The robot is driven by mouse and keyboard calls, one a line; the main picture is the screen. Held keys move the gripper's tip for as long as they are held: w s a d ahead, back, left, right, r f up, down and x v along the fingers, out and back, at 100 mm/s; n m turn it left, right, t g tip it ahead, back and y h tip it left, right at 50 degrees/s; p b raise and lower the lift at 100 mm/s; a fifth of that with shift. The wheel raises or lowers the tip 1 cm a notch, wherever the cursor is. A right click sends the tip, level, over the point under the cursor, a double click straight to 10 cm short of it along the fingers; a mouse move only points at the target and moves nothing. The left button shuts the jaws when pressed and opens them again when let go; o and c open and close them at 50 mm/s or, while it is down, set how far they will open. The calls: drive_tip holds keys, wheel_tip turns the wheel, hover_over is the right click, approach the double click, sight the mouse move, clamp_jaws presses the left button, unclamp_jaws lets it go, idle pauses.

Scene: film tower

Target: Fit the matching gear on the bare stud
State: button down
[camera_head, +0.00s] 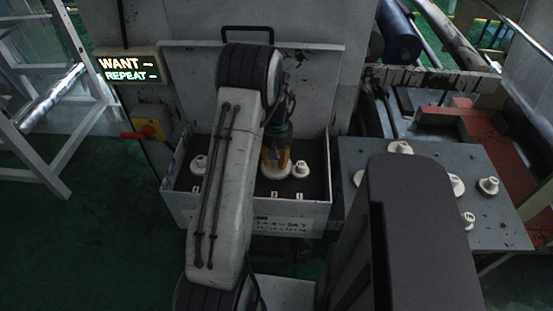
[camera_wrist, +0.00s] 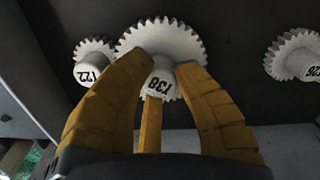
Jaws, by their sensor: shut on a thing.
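My gripper (camera_head: 275,158) reaches down into the open white box, its yellow fingers shut on a large pale gear (camera_head: 276,173). In the wrist view my gripper (camera_wrist: 168,85) grips the hub of this toothed gear (camera_wrist: 185,42), whose label appears to read 138. I cannot tell whether it rests on the box floor or is just lifted. A smaller gear marked 122 (camera_wrist: 92,62) sits left of it there, and another gear (camera_wrist: 293,52) lies at the right edge, its label partly cut off.
The white box (camera_head: 250,218) holds other gears (camera_head: 199,165). A lit sign (camera_head: 128,66) reads WANT and REPEAT. A grey plate (camera_head: 500,222) at right carries several pale gears (camera_head: 488,186). A white ladder-like frame (camera_head: 38,150) stands left, with a red-handled switch (camera_head: 146,130).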

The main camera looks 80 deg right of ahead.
drive_tip(key=shift+f+b, duration=0.7)
drive_tip(key=shift+f, duration=0.25)
idle(0.5)
drive_tip(key=c, duration=1)
unclamp_jaws()
drive_tip(key=shift+r, duration=0.1)
wheel_tip(320, 180, up, 12)
drive_tip(key=shift+f, duration=0.1)
